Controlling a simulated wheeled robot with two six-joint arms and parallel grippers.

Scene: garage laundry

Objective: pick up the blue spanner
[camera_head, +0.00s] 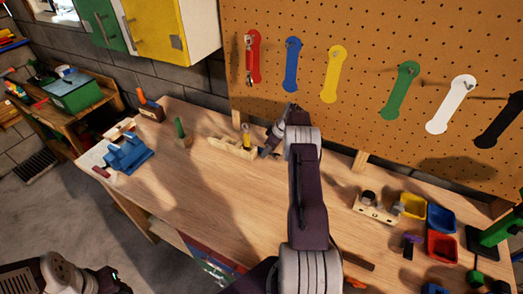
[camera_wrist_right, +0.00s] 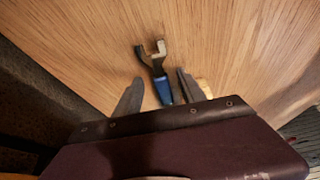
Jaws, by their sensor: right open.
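The blue spanner (camera_wrist_right: 163,88) shows in the right wrist view, with a blue handle and a grey open-ended head. Its head points away from my wrist, and the lower handle is hidden behind my gripper body. My right gripper (camera_wrist_right: 158,92) is open, with one finger on each side of the handle; I cannot tell whether either touches it. In the head view, my right gripper (camera_head: 273,141) is over the bench near the pegboard, and I cannot make out the spanner there. Part of my left arm shows at the bottom left, but not its jaws.
The pegboard (camera_head: 370,110) has coloured tool outlines, including a blue outline (camera_head: 291,65); a red spanner (camera_head: 249,60) hangs on the red one. A wooden block (camera_head: 232,148) stands left of my right gripper. Coloured bins (camera_head: 441,246) stand right.

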